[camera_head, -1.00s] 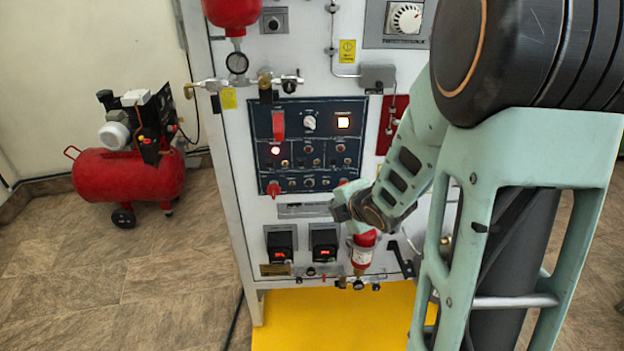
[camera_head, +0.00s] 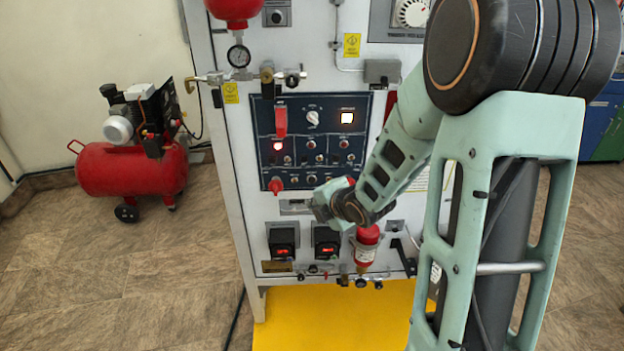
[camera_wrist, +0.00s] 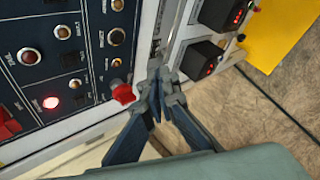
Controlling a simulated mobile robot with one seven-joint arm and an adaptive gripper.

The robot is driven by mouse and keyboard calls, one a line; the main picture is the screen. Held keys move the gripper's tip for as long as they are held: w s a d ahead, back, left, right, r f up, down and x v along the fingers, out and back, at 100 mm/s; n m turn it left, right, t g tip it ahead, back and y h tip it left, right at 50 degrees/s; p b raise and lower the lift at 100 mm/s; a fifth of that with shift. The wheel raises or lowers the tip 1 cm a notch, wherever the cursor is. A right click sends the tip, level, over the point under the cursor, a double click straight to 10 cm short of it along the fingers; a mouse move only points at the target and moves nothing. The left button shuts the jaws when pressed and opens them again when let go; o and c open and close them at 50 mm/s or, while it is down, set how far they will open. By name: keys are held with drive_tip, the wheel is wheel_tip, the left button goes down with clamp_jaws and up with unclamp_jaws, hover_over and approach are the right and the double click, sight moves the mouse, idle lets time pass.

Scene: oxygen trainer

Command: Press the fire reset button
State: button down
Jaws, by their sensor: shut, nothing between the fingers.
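The dark blue control panel (camera_head: 310,163) on the white cabinet carries small buttons, switches and lamps. Its labels are too small to read, so I cannot tell which button is the fire reset. A red lamp (camera_head: 278,146) and a white square light (camera_head: 347,118) glow on it. The red lamp also shows in the wrist view (camera_wrist: 50,102). My gripper (camera_wrist: 165,80) is shut and empty, in front of the cabinet beside the panel's edge. In the wrist view a red knob (camera_wrist: 122,92) lies just left of its fingertips. In the head view my wrist overlaps the panel's lower right corner.
Two black display boxes (camera_head: 283,243) sit below. A red cylinder (camera_head: 367,246) hangs below my wrist. A red compressor (camera_head: 130,170) stands on open floor at left.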

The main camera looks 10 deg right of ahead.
sight(312, 180)
drive_tip(key=shift+w+d+p, duration=0.25)
drive_tip(key=shift+w+p, duration=0.1)
drive_tip(key=shift+w, duration=1.3)
drive_tip(key=shift+w+d+p, duration=0.2)
drive_tip(key=shift+w+p, duration=0.15)
drive_tip(key=shift+w, duration=1.3)
drive_tip(key=shift+w, duration=0.4)
drive_tip(key=shift+w+d, duration=0.1)
drive_tip(key=shift+w, duration=0.3)
drive_tip(key=shift+s, duration=0.1)
drive_tip(key=shift+s+b, duration=0.45)
drive_tip(key=shift+s, duration=0.25)
